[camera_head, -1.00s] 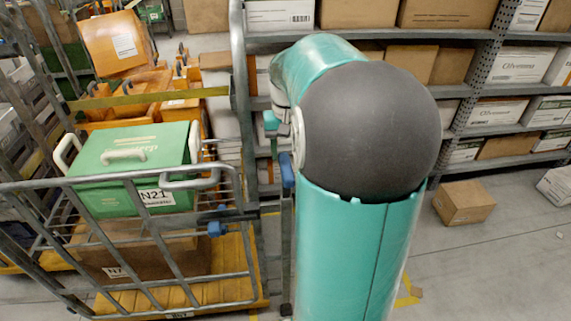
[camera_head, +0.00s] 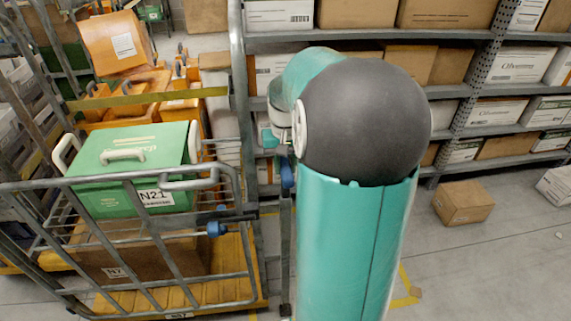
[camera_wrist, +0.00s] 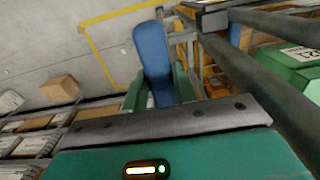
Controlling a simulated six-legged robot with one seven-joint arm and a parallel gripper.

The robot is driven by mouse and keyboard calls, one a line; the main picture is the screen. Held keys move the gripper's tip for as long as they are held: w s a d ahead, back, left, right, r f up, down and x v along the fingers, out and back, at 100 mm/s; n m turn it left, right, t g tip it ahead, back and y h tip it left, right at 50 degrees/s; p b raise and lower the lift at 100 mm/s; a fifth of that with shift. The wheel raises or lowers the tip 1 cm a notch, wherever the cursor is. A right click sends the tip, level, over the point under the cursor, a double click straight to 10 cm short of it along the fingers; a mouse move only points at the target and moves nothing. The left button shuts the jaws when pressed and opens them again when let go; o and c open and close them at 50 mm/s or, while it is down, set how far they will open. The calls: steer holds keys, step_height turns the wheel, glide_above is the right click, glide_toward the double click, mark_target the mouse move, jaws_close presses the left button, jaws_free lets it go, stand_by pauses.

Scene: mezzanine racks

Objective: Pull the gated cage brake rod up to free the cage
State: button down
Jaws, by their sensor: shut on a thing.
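The gated cage (camera_head: 250,262) is a grey tubular frame on a yellow base at the left of the head view. The brake rod's blue handle (camera_head: 287,176) stands at the cage's right side, on an upright grey post. In the wrist view the blue handle (camera_wrist: 152,55) is upright between the green fingers of my gripper (camera_wrist: 156,88), which is shut on it. The handle's lower end is hidden behind the gripper body. In the head view my arm hides most of the gripper.
A green lidded box (camera_head: 130,160) and a brown carton (camera_head: 150,255) sit in the cage. Orange crates (camera_head: 120,45) are stacked behind it. Shelves of cartons (camera_head: 500,112) line the back. A loose carton (camera_head: 463,202) lies on the open floor at right.

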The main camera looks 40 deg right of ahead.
step_height(320, 180, up, 6)
steer(key=shift+r, duration=0.1)
steer(key=c, duration=1.4)
jaws_free()
steer(key=shift+r, duration=0.1)
steer(key=shift+c, duration=0.2)
steer(key=o, duration=0.3)
steer(key=shift+s+a, duration=0.1)
steer(key=shift+s, duration=0.05)
steer(key=shift+w, duration=0.2)
steer(key=shift+s, duration=0.15)
steer(key=shift+r, duration=0.3)
step_height(320, 180, up, 13)
steer(key=shift+f, duration=0.1)
